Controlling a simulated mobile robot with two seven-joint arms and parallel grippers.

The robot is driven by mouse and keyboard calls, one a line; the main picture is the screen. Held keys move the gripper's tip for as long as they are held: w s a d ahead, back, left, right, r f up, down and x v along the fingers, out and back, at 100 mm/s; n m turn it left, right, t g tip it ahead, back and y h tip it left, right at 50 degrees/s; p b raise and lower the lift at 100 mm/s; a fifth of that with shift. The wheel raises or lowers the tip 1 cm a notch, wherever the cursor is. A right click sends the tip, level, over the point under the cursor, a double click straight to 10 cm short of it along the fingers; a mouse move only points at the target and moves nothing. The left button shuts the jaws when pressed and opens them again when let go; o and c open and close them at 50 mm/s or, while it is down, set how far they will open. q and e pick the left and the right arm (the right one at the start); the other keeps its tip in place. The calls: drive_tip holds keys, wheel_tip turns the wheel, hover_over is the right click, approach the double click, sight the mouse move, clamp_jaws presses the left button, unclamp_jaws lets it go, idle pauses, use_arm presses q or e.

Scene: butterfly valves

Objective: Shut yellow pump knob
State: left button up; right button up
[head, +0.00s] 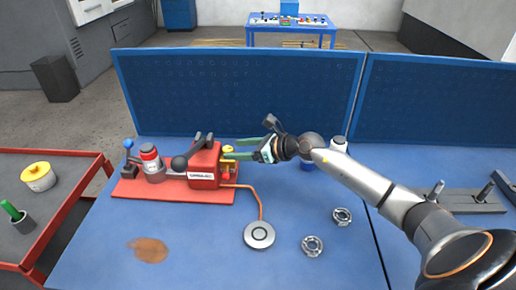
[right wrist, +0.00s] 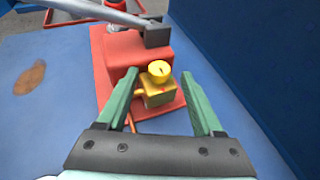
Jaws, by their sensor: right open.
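The yellow pump knob (right wrist: 159,69) is a round yellow cap on top of a yellow block (right wrist: 158,93) at the end of the red pump (head: 204,164). In the head view the knob (head: 228,150) is small and partly behind my right gripper's fingers. My right gripper (head: 240,149) is open, with green fingers pointing left toward the knob. In the right wrist view the fingers (right wrist: 161,100) stand on either side of the yellow block, with the left one close to the red housing. I cannot tell whether either finger touches it. My left gripper is not in view.
The pump's red base plate (head: 136,191) lies on the blue table (head: 190,242), with a black lever (head: 192,152) above. An orange hose leads to a round metal disc (head: 259,235). Two metal rings (head: 312,246) lie to the right. A blue pegboard (head: 240,93) stands behind.

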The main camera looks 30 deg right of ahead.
drive_tip(key=b+v, duration=0.2)
drive_tip(key=v, duration=0.8)
drive_tip(key=shift+s+d, duration=0.2)
drive_tip(key=shift+s, duration=0.15)
drive_tip(key=shift+r, duration=0.1)
